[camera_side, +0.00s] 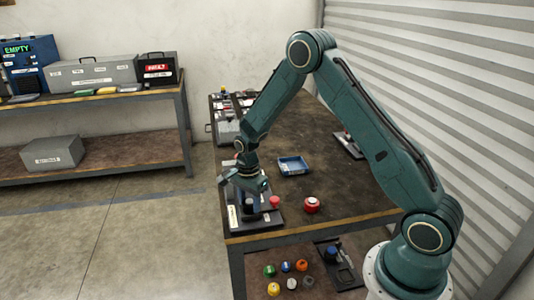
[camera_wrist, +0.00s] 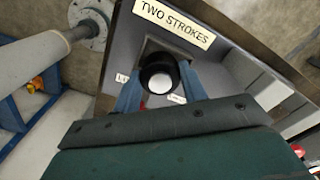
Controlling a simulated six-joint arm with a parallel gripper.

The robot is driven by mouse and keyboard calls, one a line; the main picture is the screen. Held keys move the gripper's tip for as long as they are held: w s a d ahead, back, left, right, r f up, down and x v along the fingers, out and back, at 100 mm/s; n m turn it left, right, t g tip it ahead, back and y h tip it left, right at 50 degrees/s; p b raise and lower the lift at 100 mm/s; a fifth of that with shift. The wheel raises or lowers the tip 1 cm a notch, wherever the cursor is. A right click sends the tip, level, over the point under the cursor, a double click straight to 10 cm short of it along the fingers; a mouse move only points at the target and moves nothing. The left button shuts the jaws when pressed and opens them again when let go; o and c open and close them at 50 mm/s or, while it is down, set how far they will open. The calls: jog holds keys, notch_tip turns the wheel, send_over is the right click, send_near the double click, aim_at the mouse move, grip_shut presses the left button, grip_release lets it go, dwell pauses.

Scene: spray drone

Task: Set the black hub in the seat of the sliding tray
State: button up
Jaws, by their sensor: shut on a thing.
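My gripper (camera_wrist: 160,92) is shut on a black round piece with a pale round top, which looks like the black hub (camera_wrist: 157,63). Its two blue fingers are on either side of it in the wrist view. A dark square opening lies around or below the hub on a grey plate (camera_wrist: 222,68) labelled "TWO STROKES". I cannot tell whether the hub is seated in it, or whether this is the sliding tray. In the side view, my gripper (camera_side: 250,203) is low over a dark board (camera_side: 238,220) at the table's near left corner, and hides most of what it holds.
A red knob (camera_side: 274,202) stands right beside my gripper. A red round button (camera_side: 312,205) is farther right. A blue tray (camera_side: 292,165) lies behind. Cases and small parts (camera_side: 228,118) fill the far left. Several coloured pieces (camera_side: 288,267) lie on the lower shelf.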

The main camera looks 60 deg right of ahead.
aim_at(249, 203)
jog(key=shift+f, duration=0.35)
jog(key=o, duration=1.1)
jog(key=shift+s+f, duration=0.1)
jog(key=shift+f, duration=0.05)
jog(key=shift+o, duration=0.2)
jog(key=shift+s, duration=0.1)
notch_tip(249, 203, up, 13)
jog(key=shift+w, duration=0.2)
